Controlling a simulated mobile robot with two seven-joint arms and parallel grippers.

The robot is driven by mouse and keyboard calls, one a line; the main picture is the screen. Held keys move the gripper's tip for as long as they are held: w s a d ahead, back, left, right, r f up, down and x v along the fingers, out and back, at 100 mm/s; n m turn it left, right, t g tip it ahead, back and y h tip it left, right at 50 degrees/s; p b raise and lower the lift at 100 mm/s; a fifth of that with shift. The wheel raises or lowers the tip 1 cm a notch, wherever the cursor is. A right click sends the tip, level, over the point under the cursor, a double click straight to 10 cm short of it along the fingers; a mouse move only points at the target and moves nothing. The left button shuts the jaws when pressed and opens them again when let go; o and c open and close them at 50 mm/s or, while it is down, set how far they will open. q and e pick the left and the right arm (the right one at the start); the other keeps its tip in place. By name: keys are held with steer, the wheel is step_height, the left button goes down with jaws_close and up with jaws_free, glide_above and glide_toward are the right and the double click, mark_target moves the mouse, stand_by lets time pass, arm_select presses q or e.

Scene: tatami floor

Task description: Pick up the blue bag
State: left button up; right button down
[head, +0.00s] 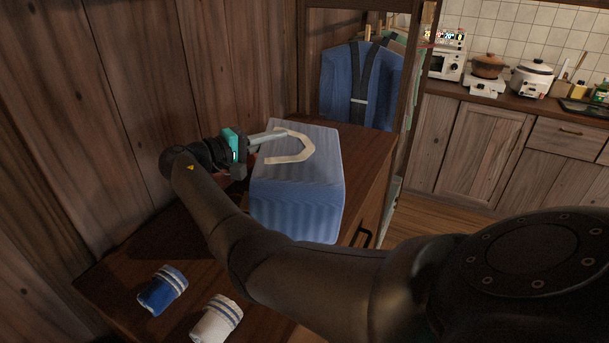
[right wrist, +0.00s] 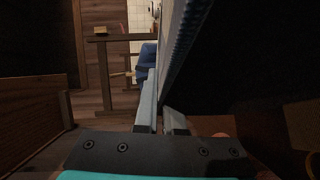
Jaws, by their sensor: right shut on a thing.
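The blue bag (head: 297,211) is a boxy, ribbed bag with a cream curved handle (head: 299,149) on its top. It stands upright on a dark wooden cabinet. My right gripper (head: 278,136) reaches in from the left of the bag, with its fingers at the top near the handle. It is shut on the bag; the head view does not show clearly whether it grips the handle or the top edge. In the right wrist view the fingers (right wrist: 160,110) close against a bluish-grey ribbed surface of the bag (right wrist: 183,50). My left gripper is not in view.
The cabinet top (head: 120,268) also holds a rolled blue towel (head: 161,291) and a rolled white towel (head: 216,319) at the front. A wooden wall (head: 140,80) stands close on the left. Blue clothes (head: 350,85) hang behind the bag. A kitchen counter (head: 520,110) is at the back right.

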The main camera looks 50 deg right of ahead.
stand_by(0.4)
step_height(320, 180, up, 20)
steer(key=p, duration=0.3)
stand_by(0.7)
